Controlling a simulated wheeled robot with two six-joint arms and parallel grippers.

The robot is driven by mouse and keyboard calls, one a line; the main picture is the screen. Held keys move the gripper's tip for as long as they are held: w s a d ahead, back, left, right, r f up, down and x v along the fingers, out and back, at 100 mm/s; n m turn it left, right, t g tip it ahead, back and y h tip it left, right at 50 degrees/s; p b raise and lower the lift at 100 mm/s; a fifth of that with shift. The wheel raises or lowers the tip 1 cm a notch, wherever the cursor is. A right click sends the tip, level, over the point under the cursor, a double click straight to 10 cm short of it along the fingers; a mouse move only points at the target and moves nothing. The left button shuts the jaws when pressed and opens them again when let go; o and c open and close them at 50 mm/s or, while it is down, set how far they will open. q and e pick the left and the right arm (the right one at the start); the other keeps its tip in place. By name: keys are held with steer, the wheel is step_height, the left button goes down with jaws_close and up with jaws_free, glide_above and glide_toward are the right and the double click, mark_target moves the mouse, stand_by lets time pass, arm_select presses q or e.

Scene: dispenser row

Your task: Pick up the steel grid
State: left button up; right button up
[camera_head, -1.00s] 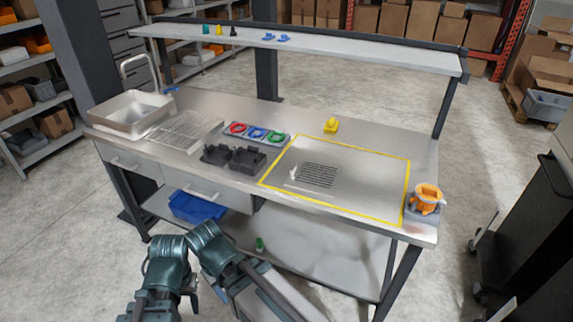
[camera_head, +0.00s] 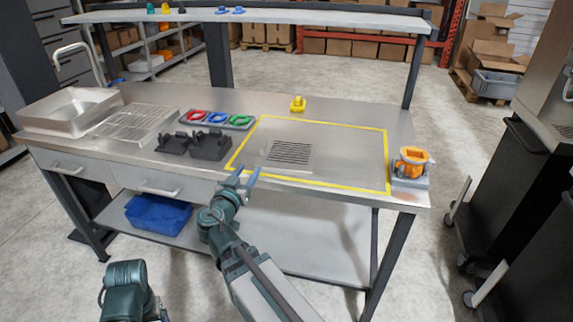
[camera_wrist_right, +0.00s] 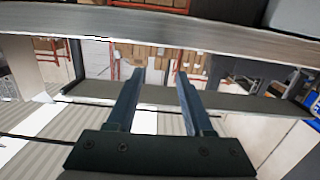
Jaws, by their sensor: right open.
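A dark slotted steel grid (camera_head: 289,152) lies flat on the bench inside a yellow outlined area. A lighter wire grid (camera_head: 134,122) lies at the bench's left, beside the steel basin. I cannot tell for sure which one the task names. My right gripper (camera_head: 244,178) is open and empty at the front edge of the bench, in front of and left of the slotted grid. In the right wrist view its two fingers (camera_wrist_right: 160,78) stand apart with nothing between them. My left arm shows at the lower left, but its gripper is out of view.
The basin (camera_head: 70,112) stands at the far left. Black holders (camera_head: 210,145) and a tray of coloured rings (camera_head: 217,119) lie left of the yellow outline. A yellow object (camera_head: 298,104) is behind it; an orange device (camera_head: 411,161) is to its right. A shelf (camera_head: 260,17) spans the back.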

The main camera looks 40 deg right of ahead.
mark_target(262, 147)
steer(key=x, duration=0.9)
steer(key=b+x, duration=0.1)
steer(key=x, duration=0.4)
steer(key=shift+w+r, duration=0.2)
steer(key=shift+r, duration=0.1)
jaws_close()
stand_by(1.2)
